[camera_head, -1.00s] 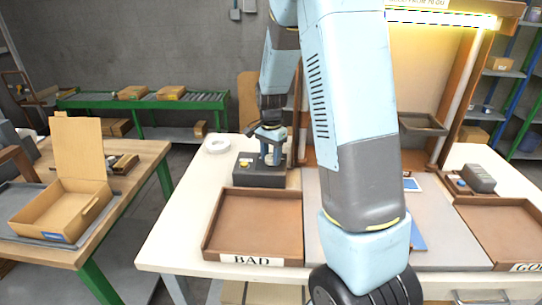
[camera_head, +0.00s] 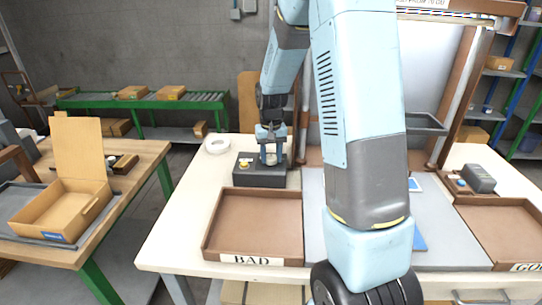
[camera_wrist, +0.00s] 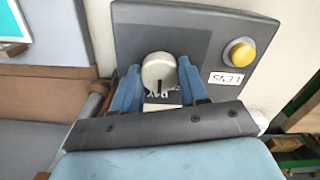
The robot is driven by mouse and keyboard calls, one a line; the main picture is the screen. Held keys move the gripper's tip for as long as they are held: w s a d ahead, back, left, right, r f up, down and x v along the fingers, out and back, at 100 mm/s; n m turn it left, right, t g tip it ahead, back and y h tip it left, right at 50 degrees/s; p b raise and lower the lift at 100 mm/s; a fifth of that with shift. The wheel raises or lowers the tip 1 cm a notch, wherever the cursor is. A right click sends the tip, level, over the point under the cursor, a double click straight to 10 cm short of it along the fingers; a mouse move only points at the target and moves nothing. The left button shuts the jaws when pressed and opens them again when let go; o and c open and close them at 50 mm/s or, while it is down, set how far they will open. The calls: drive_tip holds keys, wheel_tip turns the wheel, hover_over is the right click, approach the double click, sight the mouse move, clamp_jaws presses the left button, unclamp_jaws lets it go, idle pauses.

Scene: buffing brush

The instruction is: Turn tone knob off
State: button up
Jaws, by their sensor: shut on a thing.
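The knob (camera_wrist: 159,69) is round and pale with a dark pointer mark, on a dark control box (camera_wrist: 210,25). In the wrist view my gripper (camera_wrist: 160,84) has its blue fingers on either side of the knob, shut on it. A printed label beneath the knob is partly hidden. In the head view the control box (camera_head: 250,177) stands at the back left of the workbench, with my gripper (camera_head: 271,152) reaching down to its top. The knob is mostly hidden there. The lamp strip (camera_head: 440,17) over the bench shows no yellow glow.
A yellow button (camera_wrist: 239,54) with a "LENS" label sits beside the knob. The brown BAD tray (camera_head: 253,220) is in front of the box. A white ring (camera_head: 217,145) lies behind-left. Another brown tray (camera_head: 500,230) is at the right.

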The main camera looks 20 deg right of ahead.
sight(271, 157)
drive_tip(key=n, duration=0.4)
drive_tip(key=shift+n, duration=0.3)
drive_tip(key=n, duration=0.4)
drive_tip(key=shift+n, duration=0.4)
drive_tip(key=o, duration=1.1)
drive_tip(key=shift+c, duration=0.2)
wheel_tip(271, 157, up, 14)
drive_tip(key=shift+f, duration=0.15)
